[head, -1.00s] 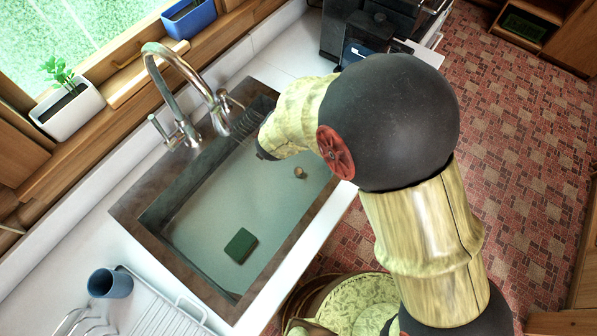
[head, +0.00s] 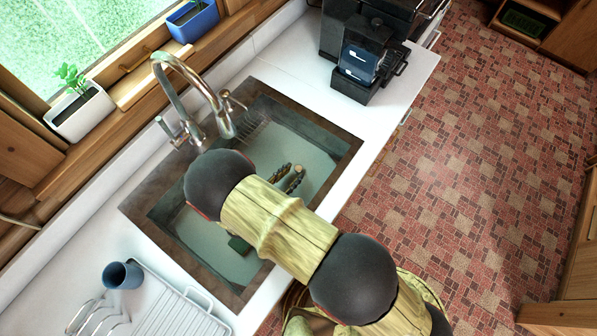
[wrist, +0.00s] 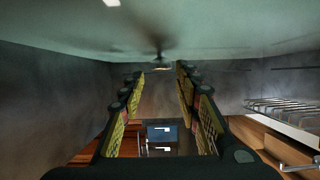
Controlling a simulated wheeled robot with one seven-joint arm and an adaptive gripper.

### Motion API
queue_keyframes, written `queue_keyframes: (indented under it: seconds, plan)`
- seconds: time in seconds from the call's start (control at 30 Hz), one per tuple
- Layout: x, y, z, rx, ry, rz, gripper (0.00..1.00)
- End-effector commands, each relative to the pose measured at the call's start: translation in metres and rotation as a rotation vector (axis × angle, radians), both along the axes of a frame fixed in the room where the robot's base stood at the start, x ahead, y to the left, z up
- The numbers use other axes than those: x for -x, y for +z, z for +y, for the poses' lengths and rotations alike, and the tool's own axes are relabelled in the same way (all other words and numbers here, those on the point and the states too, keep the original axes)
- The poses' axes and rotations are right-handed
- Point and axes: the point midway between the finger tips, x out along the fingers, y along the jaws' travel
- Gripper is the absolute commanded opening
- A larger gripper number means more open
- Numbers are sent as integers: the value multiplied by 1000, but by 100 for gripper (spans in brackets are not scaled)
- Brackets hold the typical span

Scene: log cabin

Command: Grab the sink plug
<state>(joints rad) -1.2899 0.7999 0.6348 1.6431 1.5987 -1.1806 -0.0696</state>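The sink plug is not distinguishable in the head view now; my gripper (head: 293,170) covers the spot in the sink (head: 345,156) where a small tan piece showed before. In the wrist view, a small tan thing (wrist: 162,68), probably the plug, shows by a blurred dark patch, in line with the gap between my fingers. I cannot tell how far past the fingertips it is. My gripper (wrist: 160,72) is open in the wrist view, fingers well apart with nothing visibly clamped. It reaches low inside the basin.
A curved faucet (head: 196,88) stands at the sink's window side. A dark green sponge-like block (head: 239,245) lies in the basin, partly behind my arm. A wire rack (wrist: 285,110), blue mug (head: 122,275), dish rack (head: 165,312) and coffee machine (head: 368,62) are nearby.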

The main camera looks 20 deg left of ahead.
Motion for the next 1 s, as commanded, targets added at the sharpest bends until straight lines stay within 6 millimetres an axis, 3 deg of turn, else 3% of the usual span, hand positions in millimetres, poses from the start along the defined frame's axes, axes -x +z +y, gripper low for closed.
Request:
queue_keyframes:
  seconds: [0.43,0.7,1.0]
  plan:
    - [-45,-27,-11,-1,-1,1,33]
    - [-46,-27,-11,-2,1,1,33]
    - [-46,-27,-10,-1,1,2,16]
